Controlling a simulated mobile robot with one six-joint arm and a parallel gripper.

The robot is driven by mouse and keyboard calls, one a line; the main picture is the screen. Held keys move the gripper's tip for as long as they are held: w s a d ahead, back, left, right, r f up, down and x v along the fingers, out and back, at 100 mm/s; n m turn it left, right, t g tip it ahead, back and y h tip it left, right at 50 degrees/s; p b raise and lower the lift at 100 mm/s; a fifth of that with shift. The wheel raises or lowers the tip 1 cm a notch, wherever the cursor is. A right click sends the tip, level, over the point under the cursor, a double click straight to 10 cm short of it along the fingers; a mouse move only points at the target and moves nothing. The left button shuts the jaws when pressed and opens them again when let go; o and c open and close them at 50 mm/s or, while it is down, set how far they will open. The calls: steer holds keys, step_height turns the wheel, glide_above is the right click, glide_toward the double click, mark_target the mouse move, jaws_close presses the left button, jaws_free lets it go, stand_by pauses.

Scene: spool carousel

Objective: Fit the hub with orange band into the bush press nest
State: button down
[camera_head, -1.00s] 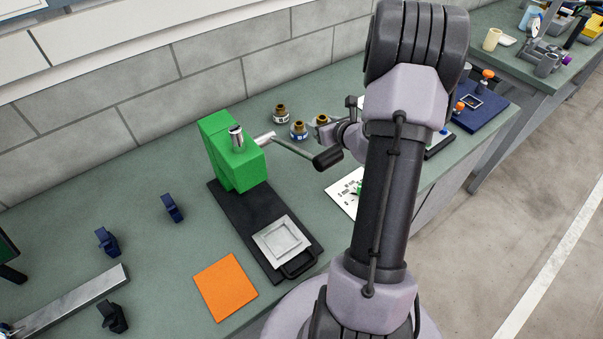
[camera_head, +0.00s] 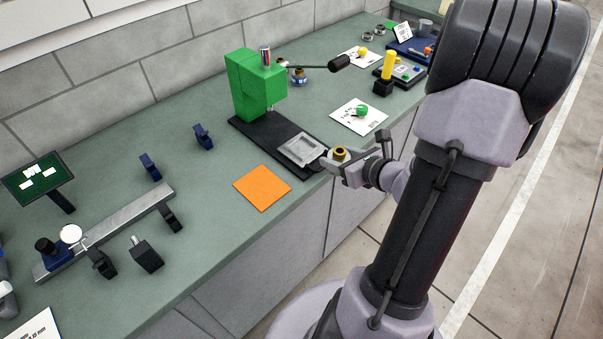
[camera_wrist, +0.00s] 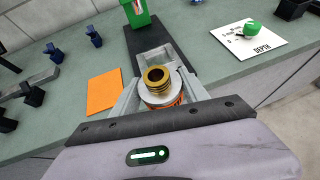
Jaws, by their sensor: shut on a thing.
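My gripper (camera_head: 338,163) is shut on a hub (camera_head: 341,153) with a brass bush standing upright in its top. In the wrist view the hub (camera_wrist: 158,94) sits between the fingers, and a strip of its orange band shows at its lower right. The bush press (camera_head: 258,88) is a green block on a black base plate, with a dark-handled lever pointing right. Its nest (camera_head: 302,150) is a square silver frame near the front of the plate, and looks empty. The held hub is just to the right of the nest, apart from it. In the wrist view the hub partly hides the nest (camera_wrist: 153,60).
An orange mat (camera_head: 262,188) lies left of the base plate. Another hub (camera_head: 299,77) stands behind the press, under the lever. A white card (camera_head: 358,116) with a green knob lies to the right. A metal rail (camera_head: 105,235) and dark blue clamps are at the left.

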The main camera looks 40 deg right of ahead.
steer(key=b, duration=0.3)
glide_above(302, 148)
steer(key=shift+f, duration=0.95)
steer(key=shift+f+b, duration=0.85)
steer(key=shift+f, duration=1)
steer(key=c, duration=0.6)
jaws_free()
steer(key=shift+s, duration=0.1)
steer(key=shift+r, duration=0.15)
